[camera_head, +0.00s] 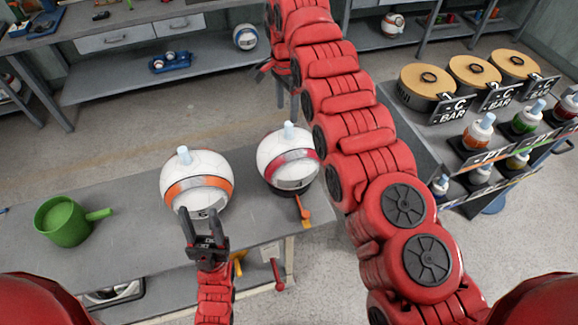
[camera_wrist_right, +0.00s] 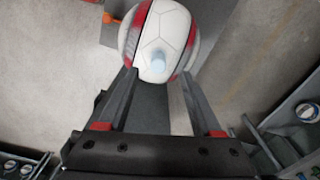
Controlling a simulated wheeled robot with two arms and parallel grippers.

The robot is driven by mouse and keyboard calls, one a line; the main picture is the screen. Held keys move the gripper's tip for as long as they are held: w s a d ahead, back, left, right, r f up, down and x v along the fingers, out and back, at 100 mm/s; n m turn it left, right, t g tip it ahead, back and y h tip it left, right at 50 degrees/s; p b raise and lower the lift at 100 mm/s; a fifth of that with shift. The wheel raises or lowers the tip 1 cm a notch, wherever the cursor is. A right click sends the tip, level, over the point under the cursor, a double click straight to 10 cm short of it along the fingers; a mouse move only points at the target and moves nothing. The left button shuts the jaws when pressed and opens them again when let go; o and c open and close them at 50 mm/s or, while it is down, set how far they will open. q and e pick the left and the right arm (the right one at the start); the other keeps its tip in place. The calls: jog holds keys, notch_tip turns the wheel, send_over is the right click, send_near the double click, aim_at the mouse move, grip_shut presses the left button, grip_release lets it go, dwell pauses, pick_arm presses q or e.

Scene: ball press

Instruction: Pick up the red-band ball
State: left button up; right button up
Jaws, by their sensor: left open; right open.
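The red-band ball (camera_head: 287,160) is white with a crimson band and a pale blue knob on top. It sits on a dark round base at the right end of the grey bench (camera_head: 130,190). In the right wrist view the red-band ball (camera_wrist_right: 165,30) lies just beyond the fingertips of my right gripper (camera_wrist_right: 158,74). That gripper is open and empty, its fingers spread toward the ball. In the head view my right arm rises past the ball's right side. My left gripper (camera_head: 204,214) is open, in front of an orange-band ball (camera_head: 197,180).
A green pot (camera_head: 64,221) stands on the bench at left. An orange lever (camera_head: 303,210) is beside the red-band ball's base. At right, a cart holds wooden-topped canisters (camera_head: 427,79) and several bottles (camera_head: 478,130). Shelves line the back, with floor between.

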aim_at(289, 123)
jog(key=shift+f, duration=0.8)
jog(key=shift+d+f+p, duration=0.1)
jog(key=shift+f+p, duration=0.2)
jog(key=shift+p, duration=0.15)
jog(key=f+p, duration=0.1)
jog(key=f, duration=0.2)
jog(key=f+p, duration=0.1)
jog(key=shift+d+f+p, duration=0.2)
jog(key=shift+d+p, duration=0.05)
jog(key=shift+p, duration=0.1)
jog(key=shift+f, duration=0.1)
grip_shut()
jog(key=shift+w, duration=0.1)
